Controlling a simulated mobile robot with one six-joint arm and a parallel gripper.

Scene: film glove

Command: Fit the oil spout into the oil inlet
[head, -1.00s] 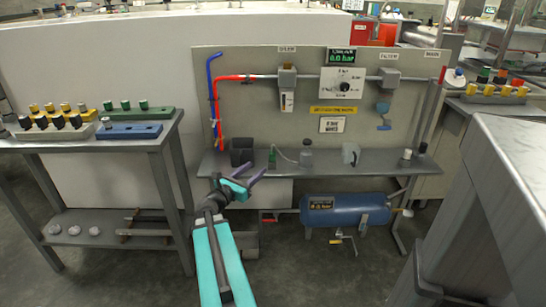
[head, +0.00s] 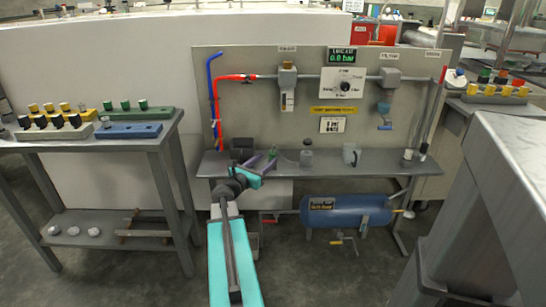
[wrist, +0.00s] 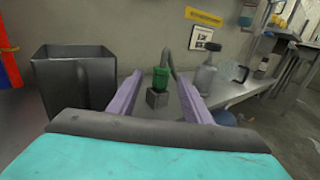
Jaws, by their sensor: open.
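What looks like the oil spout, a green collar (wrist: 161,79) with a curved grey tube (wrist: 175,62), stands upright in a small grey block (wrist: 157,98) on the bench. My gripper (wrist: 159,84) is open, with its purple fingers to either side of the green collar in the wrist view. Whether they touch it I cannot tell. In the head view my gripper (head: 263,161) is low over the bench's left part and hides most of the spout. The oil inlet is not clearly identifiable; a grey unit with a clear bowl (head: 287,85) hangs on the panel.
A dark open box (wrist: 77,75) stands left of my gripper. A clear bottle (wrist: 205,80) stands to the right, with a clear jug (head: 351,154) beyond it on the grey bench (head: 395,164). A blue tank (head: 345,210) hangs below. A side table (head: 85,143) is left.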

